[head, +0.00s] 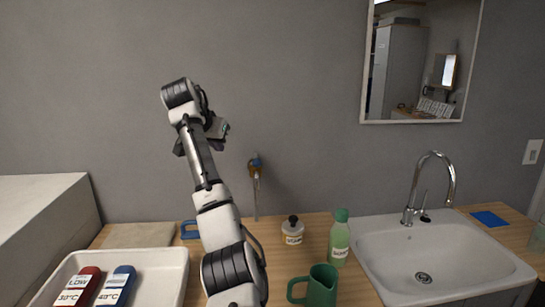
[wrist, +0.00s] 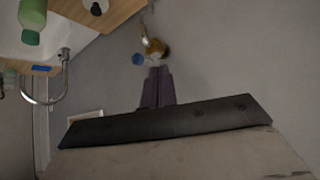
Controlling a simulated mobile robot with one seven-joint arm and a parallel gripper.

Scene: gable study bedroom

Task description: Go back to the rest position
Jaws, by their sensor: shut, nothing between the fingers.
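My gripper (wrist: 156,72) shows in the wrist view with its two dark fingers together and nothing between them. In the head view my arm stands raised above the wooden counter (head: 330,285), bent at the top, with its end in front of the grey wall. The fingertips are hard to make out there. The gripper is well clear of the counter and of the things on it.
A white tray (head: 179,262) holds red (head: 78,285) and blue (head: 117,285) bottles. A green mug (head: 322,287), green bottle (head: 339,240) and white jar (head: 292,233) stand right of my arm. A sink (head: 385,250) and tap (head: 450,180) are further right; a mirror (head: 420,60) hangs above.

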